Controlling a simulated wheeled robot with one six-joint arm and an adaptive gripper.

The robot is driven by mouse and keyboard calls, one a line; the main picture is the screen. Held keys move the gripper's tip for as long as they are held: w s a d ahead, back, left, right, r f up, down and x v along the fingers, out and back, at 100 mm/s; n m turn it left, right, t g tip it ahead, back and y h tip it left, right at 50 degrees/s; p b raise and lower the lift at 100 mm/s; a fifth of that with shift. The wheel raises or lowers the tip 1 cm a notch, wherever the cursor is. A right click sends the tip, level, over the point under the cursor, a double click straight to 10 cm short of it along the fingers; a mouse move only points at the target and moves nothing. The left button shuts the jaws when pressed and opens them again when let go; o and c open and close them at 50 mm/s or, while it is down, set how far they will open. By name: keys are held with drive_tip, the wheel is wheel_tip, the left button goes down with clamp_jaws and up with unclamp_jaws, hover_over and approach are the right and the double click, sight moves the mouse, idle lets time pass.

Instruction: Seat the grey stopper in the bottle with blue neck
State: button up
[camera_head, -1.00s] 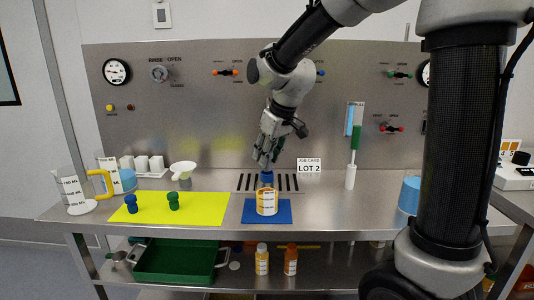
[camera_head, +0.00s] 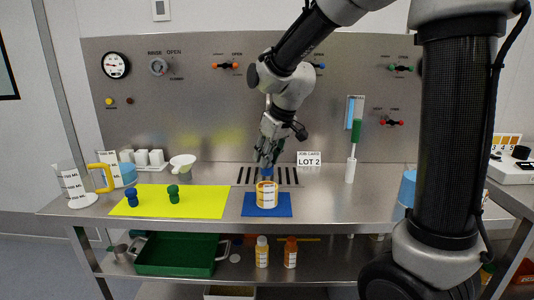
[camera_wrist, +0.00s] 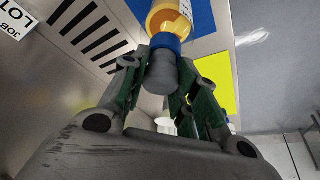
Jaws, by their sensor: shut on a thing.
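My gripper (camera_wrist: 158,85) is shut on the grey stopper (camera_wrist: 161,74), which shows between the fingers in the wrist view. The orange bottle (camera_wrist: 172,14) with a blue neck (camera_wrist: 165,42) lies straight beyond the stopper. The stopper's far end overlaps the blue neck in that view, and I cannot tell whether it touches or is inside. In the head view the bottle (camera_head: 266,196) stands upright on the blue mat (camera_head: 281,211). My gripper (camera_head: 267,157) is directly above the blue neck (camera_head: 266,172), and the stopper is mostly hidden by the fingers.
A yellow mat (camera_head: 205,206) to the left bears a blue stopper (camera_head: 132,198) and a green stopper (camera_head: 173,194). A white funnel (camera_head: 183,163) and beakers stand behind. A slotted drain (camera_head: 250,176) lies behind the bottle. The bench front right of the blue mat is clear.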

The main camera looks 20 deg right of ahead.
drive_tip(key=shift+f, duration=0.15)
drive_tip(key=o, duration=1)
drive_tip(key=shift+o, duration=0.2)
drive_tip(key=v, duration=1.2)
